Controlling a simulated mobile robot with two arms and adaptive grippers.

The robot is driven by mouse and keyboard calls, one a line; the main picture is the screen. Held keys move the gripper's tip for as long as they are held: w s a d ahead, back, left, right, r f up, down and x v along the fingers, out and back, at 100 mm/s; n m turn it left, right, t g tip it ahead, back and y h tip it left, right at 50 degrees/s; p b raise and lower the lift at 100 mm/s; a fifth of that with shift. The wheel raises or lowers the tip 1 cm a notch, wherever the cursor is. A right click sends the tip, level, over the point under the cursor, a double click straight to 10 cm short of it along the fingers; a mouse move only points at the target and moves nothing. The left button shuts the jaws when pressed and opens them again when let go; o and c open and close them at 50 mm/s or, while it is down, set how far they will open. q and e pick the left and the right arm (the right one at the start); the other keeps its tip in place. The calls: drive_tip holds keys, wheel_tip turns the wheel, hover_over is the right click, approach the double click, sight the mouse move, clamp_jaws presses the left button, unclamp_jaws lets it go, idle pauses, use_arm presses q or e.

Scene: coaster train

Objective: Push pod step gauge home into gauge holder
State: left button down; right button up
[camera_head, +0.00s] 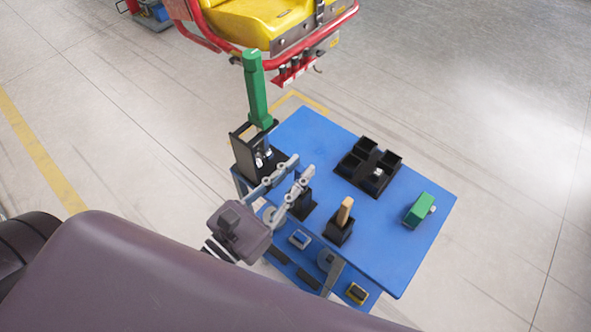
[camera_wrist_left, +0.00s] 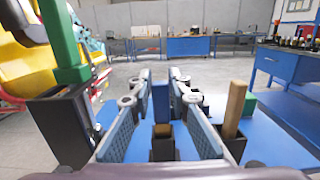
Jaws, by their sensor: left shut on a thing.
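My left gripper (camera_head: 303,166) reaches over the near left part of the blue table, and its fingers also show in the left wrist view (camera_wrist_left: 163,80). It is shut on a slim blue upright bar (camera_wrist_left: 160,102), which looks like the pod step gauge. A small dark holder (camera_head: 301,208) stands below the fingers and also shows in the left wrist view (camera_wrist_left: 163,148). It looks like the gauge holder. The bar appears upright in line with it; how deep it sits cannot be told. In the head view the bar is hard to make out against the table.
A tall green post (camera_head: 256,92) stands in a black holder (camera_head: 243,150) left of my gripper. A wooden handle (camera_head: 344,211) stands in a black block on the right.

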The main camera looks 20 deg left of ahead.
use_arm(q)
drive_tip(key=shift+f, duration=0.2)
drive_tip(key=c, duration=0.9)
unclamp_jaws()
drive_tip(key=shift+c, duration=0.2)
drive_tip(key=shift+s, duration=0.1)
drive_tip(key=shift+s+a+f+b, duration=0.25)
drive_tip(key=shift+s+b, duration=0.25)
drive_tip(key=shift+b, duration=0.3)
drive_tip(key=shift+b+v, duration=1.1)
drive_tip(key=shift+v, duration=0.6)
drive_tip(key=shift+p+v, duration=0.35)
drive_tip(key=shift+v, duration=0.85)
drive_tip(key=shift+r, duration=0.15)
